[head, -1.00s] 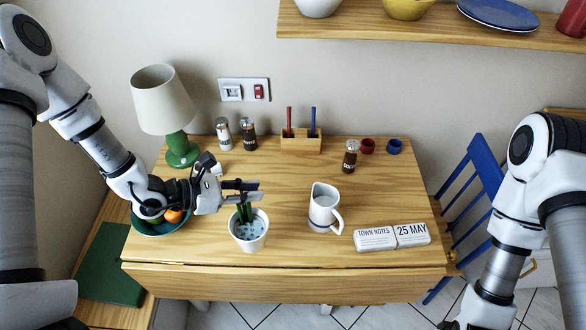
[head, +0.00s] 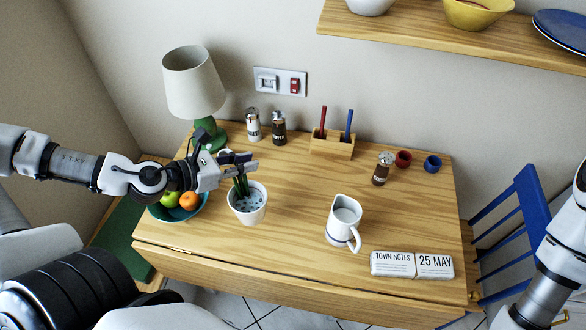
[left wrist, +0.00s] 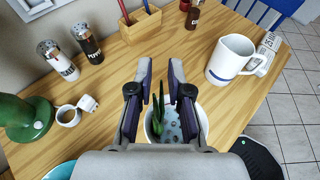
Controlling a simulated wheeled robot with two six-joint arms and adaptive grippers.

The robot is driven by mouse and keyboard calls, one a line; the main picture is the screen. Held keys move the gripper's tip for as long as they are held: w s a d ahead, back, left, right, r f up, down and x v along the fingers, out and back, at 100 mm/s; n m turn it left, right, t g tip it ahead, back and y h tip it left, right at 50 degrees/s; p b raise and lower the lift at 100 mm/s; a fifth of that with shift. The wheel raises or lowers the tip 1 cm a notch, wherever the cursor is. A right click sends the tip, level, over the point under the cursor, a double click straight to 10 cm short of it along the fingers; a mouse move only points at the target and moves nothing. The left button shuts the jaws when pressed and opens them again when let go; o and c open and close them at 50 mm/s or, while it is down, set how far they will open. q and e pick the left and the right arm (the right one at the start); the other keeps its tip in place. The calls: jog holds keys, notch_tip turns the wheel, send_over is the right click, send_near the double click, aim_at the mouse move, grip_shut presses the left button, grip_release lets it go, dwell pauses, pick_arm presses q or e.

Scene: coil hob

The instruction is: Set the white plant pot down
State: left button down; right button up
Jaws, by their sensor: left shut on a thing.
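The white plant pot (head: 247,208) holds a green spiky plant (head: 240,185) in bluish pebbles. In the head view it is upright over the left part of the wooden table (head: 290,215), right of the fruit bowl. My left gripper (head: 248,169) comes in from the left and is shut on the pot. In the left wrist view the gripper's two dark fingers (left wrist: 160,98) stand either side of the leaves, and the pot (left wrist: 150,128) shows partly below them. I cannot tell whether the pot's base touches the table. My right gripper is out of view.
A teal fruit bowl (head: 195,214) is close to the pot's left. A white jug (head: 344,220) stands to its right, with table clear between. A green lamp (head: 207,130), shakers (head: 278,128) and a pen holder (head: 332,143) stand behind.

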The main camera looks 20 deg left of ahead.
pick_arm(q)
jog(key=w+a+f+b, duration=0.1)
jog(key=w+f+b, duration=0.1)
jog(key=w+b, duration=0.4)
jog(key=w+a+f+b, duration=0.2)
jog(key=w+f+b, duration=0.1)
jog(key=w+b, duration=0.3)
jog(key=w, duration=0.2)
jog(key=shift+w+f, duration=0.15)
jog(key=shift+w, duration=0.2)
jog(key=c, duration=1.1)
grip_release()
